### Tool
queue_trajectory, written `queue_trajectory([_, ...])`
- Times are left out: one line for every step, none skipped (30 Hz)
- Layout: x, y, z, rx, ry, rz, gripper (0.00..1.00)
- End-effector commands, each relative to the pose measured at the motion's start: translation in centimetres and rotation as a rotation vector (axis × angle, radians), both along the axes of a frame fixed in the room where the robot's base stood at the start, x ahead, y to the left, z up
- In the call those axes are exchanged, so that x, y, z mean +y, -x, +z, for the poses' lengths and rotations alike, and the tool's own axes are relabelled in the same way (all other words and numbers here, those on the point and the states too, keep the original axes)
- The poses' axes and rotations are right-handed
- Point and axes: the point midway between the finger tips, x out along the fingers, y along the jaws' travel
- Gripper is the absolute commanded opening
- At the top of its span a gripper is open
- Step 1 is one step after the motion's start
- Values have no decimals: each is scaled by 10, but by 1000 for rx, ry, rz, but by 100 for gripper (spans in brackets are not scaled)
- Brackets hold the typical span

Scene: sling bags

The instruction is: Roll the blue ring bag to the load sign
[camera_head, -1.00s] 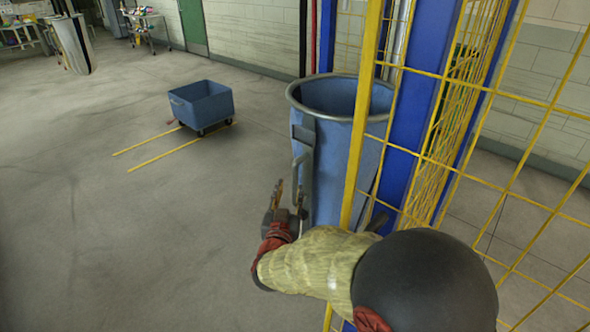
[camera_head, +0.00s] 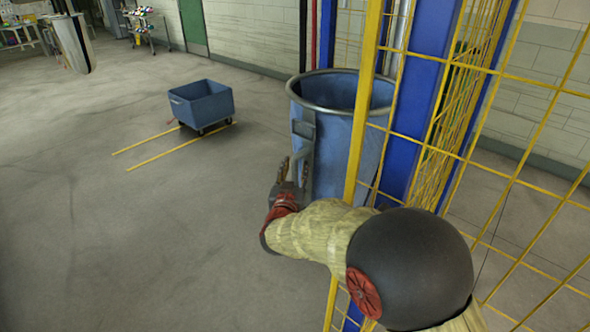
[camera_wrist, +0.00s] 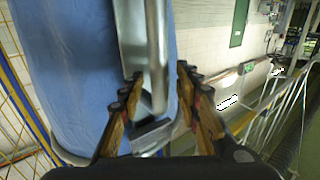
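The blue ring bag (camera_head: 333,140) is a tall blue bag with a grey metal ring around its open top, upright beside the yellow cage. A grey metal handle (camera_head: 308,150) runs down its left side. In the wrist view the bag (camera_wrist: 75,70) fills the left, with the handle bar (camera_wrist: 157,50) in front. My gripper (camera_head: 293,169) is at the handle; in the wrist view its fingers (camera_wrist: 158,82) are apart, one on each side of the bar. Contact with the bar is not clear. I cannot make out a load sign for certain.
Yellow mesh (camera_head: 428,145) and a blue post (camera_head: 418,115) stand close on the bag's right. A blue wheeled cart (camera_head: 203,106) stands by two yellow floor lines (camera_head: 180,147) at the left. The grey floor (camera_head: 130,240) at left and front is clear.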

Motion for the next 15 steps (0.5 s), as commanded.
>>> queue_trajectory([0, 0, 0, 0, 0, 0, 33])
queue_trajectory([0, 0, 0, 0, 0, 0, 33])
queue_trajectory([0, 0, 0, 0, 0, 0, 32])
queue_trajectory([0, 0, 0, 0, 0, 0, 30])
queue_trajectory([0, 0, 0, 0, 0, 0, 28])
queue_trajectory([0, 0, 0, 0, 0, 0, 26])
queue_trajectory([0, 0, 0, 0, 0, 0, 24])
queue_trajectory([0, 0, 0, 0, 0, 0, 22])
queue_trajectory([0, 0, 0, 0, 0, 0, 20])
queue_trajectory([0, 0, 0, 0, 0, 0, 18])
queue_trajectory([0, 0, 0, 0, 0, 0, 17])
queue_trajectory([0, 0, 0, 0, 0, 0, 15])
queue_trajectory([0, 0, 0, 0, 0, 0, 13])
queue_trajectory([0, 0, 0, 0, 0, 0, 11])
queue_trajectory([0, 0, 0, 0, 0, 0, 9])
